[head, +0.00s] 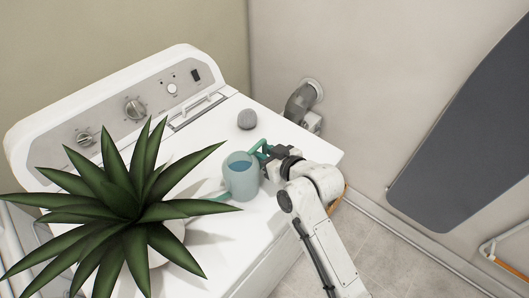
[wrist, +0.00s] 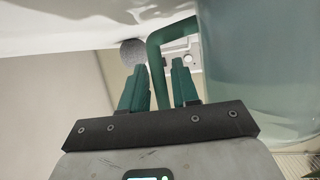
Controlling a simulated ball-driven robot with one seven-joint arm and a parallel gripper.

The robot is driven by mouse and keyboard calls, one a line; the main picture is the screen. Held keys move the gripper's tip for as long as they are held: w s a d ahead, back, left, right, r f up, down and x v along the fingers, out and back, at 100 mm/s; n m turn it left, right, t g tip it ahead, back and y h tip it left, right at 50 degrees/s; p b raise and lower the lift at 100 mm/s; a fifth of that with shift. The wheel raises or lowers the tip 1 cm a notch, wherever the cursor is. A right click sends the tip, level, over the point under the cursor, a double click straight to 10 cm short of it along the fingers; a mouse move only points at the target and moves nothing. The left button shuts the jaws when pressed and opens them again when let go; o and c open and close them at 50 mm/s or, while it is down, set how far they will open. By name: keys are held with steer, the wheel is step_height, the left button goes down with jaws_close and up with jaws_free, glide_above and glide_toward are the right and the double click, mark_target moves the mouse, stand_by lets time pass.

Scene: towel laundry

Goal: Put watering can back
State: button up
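The watering can (head: 241,177) is a translucent teal vessel with bluish water inside, upright over the white washer top. Its spout points left, under the plant's leaves. Its green handle (wrist: 155,65) is on the right side, toward my gripper (head: 266,155). In the wrist view my gripper (wrist: 160,88) has its two green fingers apart, with the handle running between them. A gap shows between the handle and the right finger. The can's body (wrist: 260,70) fills the right of that view. Whether the can's base touches the washer is unclear.
A spiky green plant (head: 130,205) in a white pot stands left of the can on the washer (head: 225,110). A grey ball (head: 247,119) lies behind the can. A grey wall fitting (head: 303,100) is behind right. A dark ironing board (head: 465,130) stands at the right wall.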

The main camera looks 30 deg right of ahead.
steer(key=shift+o, duration=1.1)
steer(key=shift+r, duration=0.15)
steer(key=b+v, duration=0.1)
steer(key=v, duration=1.1)
